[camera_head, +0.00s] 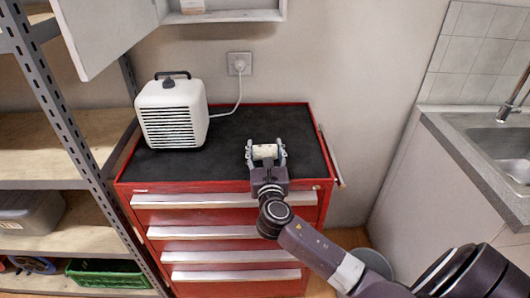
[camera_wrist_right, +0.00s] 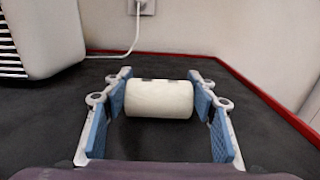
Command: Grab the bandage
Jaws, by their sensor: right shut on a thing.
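The bandage (camera_head: 265,152) is a small cream-white roll over the black top of the red tool cabinet. In the right wrist view the bandage (camera_wrist_right: 159,99) lies sideways between the blue pads of my right gripper (camera_wrist_right: 160,103), with its ends at the pads. My right gripper (camera_head: 266,154) is shut on the bandage near the cabinet's right front part. I cannot tell whether the roll touches the top or is slightly above it. My left gripper is not in view.
A white heater (camera_head: 172,113) stands on the cabinet's (camera_head: 228,140) left back, its cord running to a wall socket (camera_head: 239,64). An open wall cabinet (camera_head: 226,16) hangs above. A metal shelf (camera_head: 84,140) is at left, a sink counter (camera_head: 470,150) at right. The middle of the black top is clear.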

